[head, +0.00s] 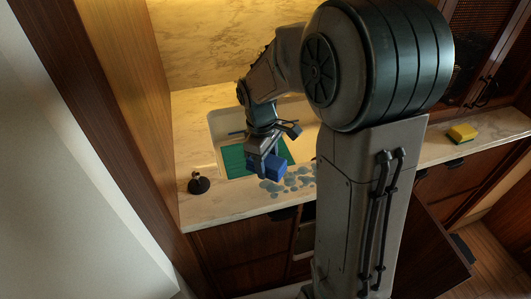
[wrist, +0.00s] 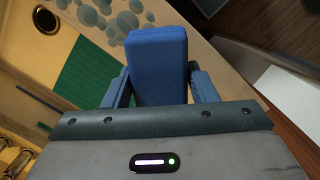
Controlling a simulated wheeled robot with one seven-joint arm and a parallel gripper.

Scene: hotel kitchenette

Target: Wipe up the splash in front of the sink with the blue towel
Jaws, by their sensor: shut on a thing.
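My gripper (head: 262,160) is shut on the folded blue towel (head: 273,167), near the front edge of the sink. In the wrist view the towel (wrist: 157,65) stands as a thick blue block between the fingers. The splash (head: 290,182) is a group of blue-grey blotches on the pale counter in front of the sink, just right of and below the towel in the head view. It also shows in the wrist view (wrist: 118,18), beyond the towel. I cannot tell whether the towel touches the counter. The sink (head: 217,126) is partly hidden by my arm.
A green mat (head: 233,158) lies in the sink. A small dark object (head: 199,184) stands on the counter at left. A yellow sponge (head: 462,133) lies on the right counter. A cabinet door (head: 432,250) stands open below. Wooden panelling (head: 130,80) borders the counter at left.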

